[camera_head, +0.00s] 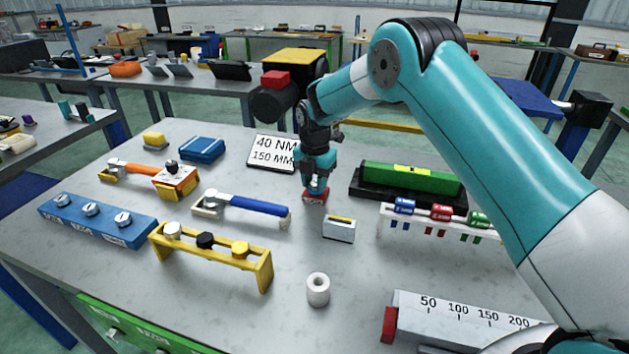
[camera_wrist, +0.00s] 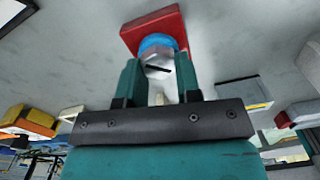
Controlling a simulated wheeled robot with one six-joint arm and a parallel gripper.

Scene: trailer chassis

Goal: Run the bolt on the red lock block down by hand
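The red lock block (camera_head: 315,196) sits on the grey table near its middle, below my gripper (camera_head: 317,178). In the wrist view the red block (camera_wrist: 138,33) shows with a blue ring (camera_wrist: 157,41) and a silver bolt head (camera_wrist: 157,60) carrying a dark line mark. My gripper (camera_wrist: 160,85) points down at the bolt, one teal finger on each side of the head. The fingers look close to the head, but whether they touch it cannot be told. The head view hides the bolt behind the fingers.
A small grey block (camera_head: 339,229) stands close in front of the red block. A green bar in a black holder (camera_head: 410,180) lies to the right. A blue-handled wrench on a stand (camera_head: 240,206) is at left. The sign (camera_head: 272,152) stands behind.

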